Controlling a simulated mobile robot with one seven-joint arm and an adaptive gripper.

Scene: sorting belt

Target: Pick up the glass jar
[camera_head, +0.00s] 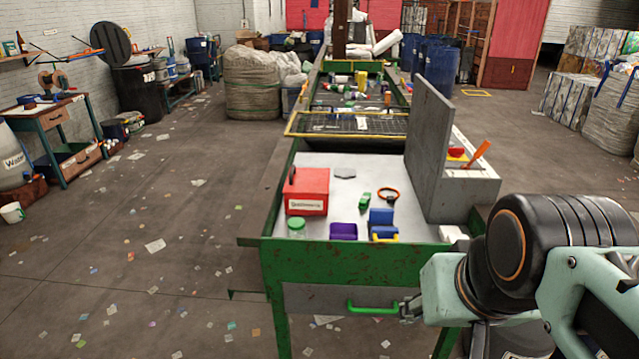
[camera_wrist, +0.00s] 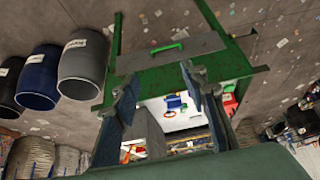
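The glass jar (camera_head: 297,226) is a small clear jar with a green lid. It stands upright at the front left corner of the green-framed sorting table (camera_head: 350,258), just in front of the red box (camera_head: 308,191). My gripper (camera_wrist: 158,78) shows in the wrist view with its two fingers spread apart and nothing between them. The wrist view looks past the fingers at the table from an inverted angle. In the head view my arm is at the lower right, well apart from the jar.
A purple bin (camera_head: 343,231) and blue block-like object (camera_head: 381,222) lie right of the jar. A green item (camera_head: 365,201) and orange ring (camera_head: 388,194) lie behind. A tall grey panel (camera_head: 430,150) stands on the right. A drawer with a green handle (camera_head: 373,308) is below.

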